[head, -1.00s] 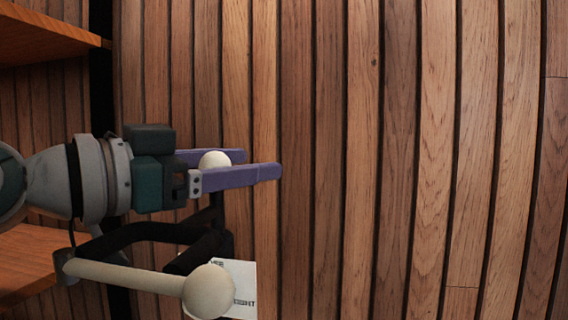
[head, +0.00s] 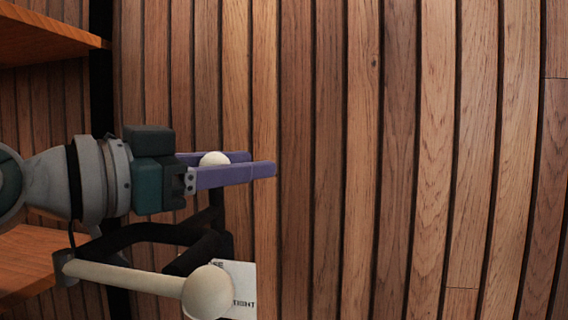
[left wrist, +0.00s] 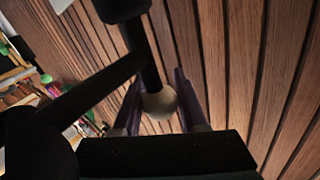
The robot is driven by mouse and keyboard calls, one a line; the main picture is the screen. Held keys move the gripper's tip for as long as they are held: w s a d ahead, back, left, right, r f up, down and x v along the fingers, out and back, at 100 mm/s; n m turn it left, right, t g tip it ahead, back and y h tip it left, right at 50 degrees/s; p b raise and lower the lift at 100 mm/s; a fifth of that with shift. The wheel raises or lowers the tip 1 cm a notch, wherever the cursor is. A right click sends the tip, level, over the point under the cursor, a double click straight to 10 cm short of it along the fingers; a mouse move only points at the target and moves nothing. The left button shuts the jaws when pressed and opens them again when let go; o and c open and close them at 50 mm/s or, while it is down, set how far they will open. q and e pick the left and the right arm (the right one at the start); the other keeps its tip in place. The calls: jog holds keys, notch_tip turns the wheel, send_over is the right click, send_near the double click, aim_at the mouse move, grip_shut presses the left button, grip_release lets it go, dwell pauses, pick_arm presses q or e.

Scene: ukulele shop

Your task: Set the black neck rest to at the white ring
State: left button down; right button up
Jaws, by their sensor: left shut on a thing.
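A black frame (head: 150,233), which appears to be the neck rest, has thick black bars and a cream ball knob (head: 214,158). My left gripper (head: 262,164), with purple fingers, is shut around this knob, and the fingertips reach past it to the right. In the left wrist view the knob (left wrist: 159,103) sits at the end of a black bar between the two fingers (left wrist: 158,92). A cream rod (head: 125,277) with a large ball end (head: 207,292) stands below the frame. I cannot make out a white ring. My right gripper is not in view.
A white card (head: 240,285) with partly hidden black lettering is behind the ball end. Orange wooden shelves (head: 45,38) and a black upright (head: 102,90) are at the left. The slatted wood (head: 400,160) to the right is clear.

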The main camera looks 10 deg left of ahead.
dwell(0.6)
pick_arm(q)
notch_tip(320, 180, up, 18)
jog(key=p, duration=1.7)
jog(key=shift+r+p, duration=0.25)
jog(key=shift+p, duration=0.1)
jog(key=shift+f, duration=0.1)
jog(key=shift+c, duration=2.3)
grip_release()
jog(key=shift+f, duration=0.1)
jog(key=p+v, duration=0.1)
jog(key=v, duration=0.9)
